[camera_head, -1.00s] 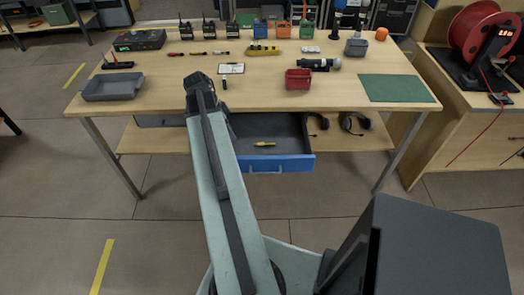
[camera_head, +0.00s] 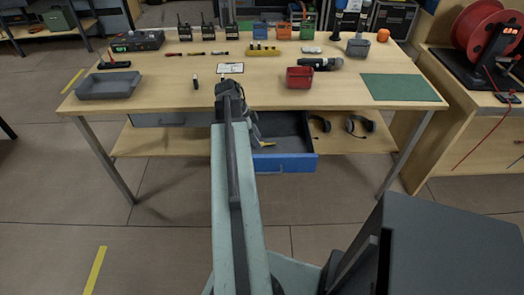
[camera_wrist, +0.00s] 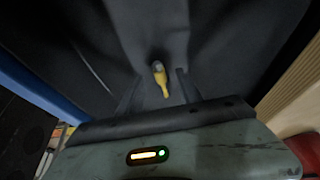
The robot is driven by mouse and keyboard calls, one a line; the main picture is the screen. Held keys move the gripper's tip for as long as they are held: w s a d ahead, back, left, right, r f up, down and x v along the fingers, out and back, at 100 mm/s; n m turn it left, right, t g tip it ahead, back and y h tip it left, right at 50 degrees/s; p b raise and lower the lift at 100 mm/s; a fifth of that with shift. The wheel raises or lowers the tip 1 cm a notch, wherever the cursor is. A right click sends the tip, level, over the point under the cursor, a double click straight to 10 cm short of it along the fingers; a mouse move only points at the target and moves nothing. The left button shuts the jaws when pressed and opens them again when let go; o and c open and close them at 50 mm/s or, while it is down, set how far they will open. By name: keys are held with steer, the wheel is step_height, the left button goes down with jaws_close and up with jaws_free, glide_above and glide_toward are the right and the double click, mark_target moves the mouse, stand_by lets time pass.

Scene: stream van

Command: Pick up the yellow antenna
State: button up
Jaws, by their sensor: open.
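The open drawer (camera_head: 285,163) under the workbench has a dark inside and a blue front. My gripper (camera_wrist: 157,88) is open, with one dark finger on each side of the yellow piece in the wrist view. I cannot tell whether the fingers reach its height. The gripper touches nothing that I can see.
Two headsets (camera_head: 359,126) lie on the shelf right of the drawer.

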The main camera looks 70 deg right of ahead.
steer(key=shift+x, duration=0.8)
steer(key=shift+w+r, duration=0.1)
steer(key=shift+r, duration=0.05)
jaws_close()
step_height(320, 180, up, 10)
steer(key=p, duration=1)
